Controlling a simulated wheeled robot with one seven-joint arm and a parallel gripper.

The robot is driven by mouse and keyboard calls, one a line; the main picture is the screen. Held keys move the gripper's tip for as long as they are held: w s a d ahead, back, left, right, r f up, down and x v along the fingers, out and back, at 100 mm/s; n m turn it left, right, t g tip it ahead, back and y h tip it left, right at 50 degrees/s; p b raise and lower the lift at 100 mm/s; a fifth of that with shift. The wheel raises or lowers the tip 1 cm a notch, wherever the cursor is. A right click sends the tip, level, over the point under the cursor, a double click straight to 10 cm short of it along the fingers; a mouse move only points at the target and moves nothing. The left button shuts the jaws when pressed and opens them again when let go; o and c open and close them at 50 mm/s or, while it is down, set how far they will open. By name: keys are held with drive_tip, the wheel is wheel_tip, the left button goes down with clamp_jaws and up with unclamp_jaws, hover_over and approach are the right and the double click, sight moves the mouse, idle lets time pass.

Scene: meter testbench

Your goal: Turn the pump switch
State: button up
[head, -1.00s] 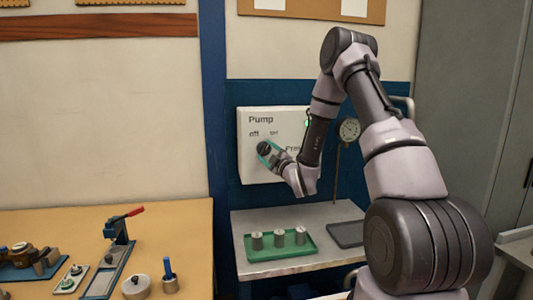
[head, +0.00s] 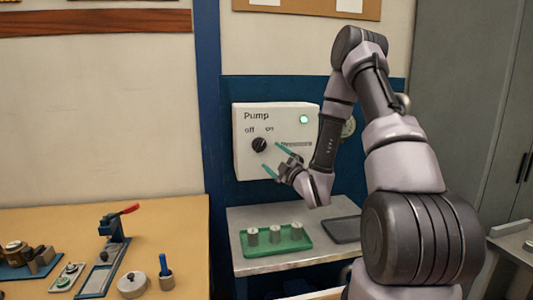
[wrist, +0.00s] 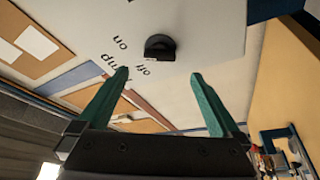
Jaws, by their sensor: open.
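The pump switch is a round black knob (head: 259,144) on the front of a white box marked "Pump" (head: 245,165). The knob (wrist: 160,47) is clear of the fingers in the wrist view. My gripper (head: 273,160) has teal fingers spread apart and empty, just in front of the knob to its lower right. In the wrist view its fingertips (wrist: 160,76) stop short of the knob.
A steel table (head: 238,217) below holds a green tray (head: 275,251) with 3 metal cylinders and a dark tray (head: 343,230). A gauge (head: 348,128) is partly behind my arm. A wooden bench (head: 165,222) with tools is at left.

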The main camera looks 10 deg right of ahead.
drive_tip(key=v, duration=0.2)
drive_tip(key=shift+s+d+f, duration=0.1)
drive_tip(key=shift+s, duration=0.1)
drive_tip(key=d+r+m+g+h, duration=0.5)
drive_tip(key=r+m, duration=0.3)
drive_tip(key=r, duration=0.3)
drive_tip(key=s+a+r+m+g, duration=0.1)
drive_tip(key=s+r+m+g, duration=0.1)
drive_tip(key=s, duration=0.8)
drive_tip(key=s+a+r+m+g, duration=0.1)
drive_tip(key=s+r+m, duration=0.3)
drive_tip(key=s, duration=0.6)
drive_tip(key=s+a+r+m+g, duration=0.1)
drive_tip(key=s+r+m+g, duration=0.2)
drive_tip(key=s+m, duration=0.3)
drive_tip(key=s, duration=0.3)
drive_tip(key=shift+s+a+g, duration=0.15)
drive_tip(key=shift+s+g, duration=0.25)
drive_tip(key=shift+r, duration=0.15)
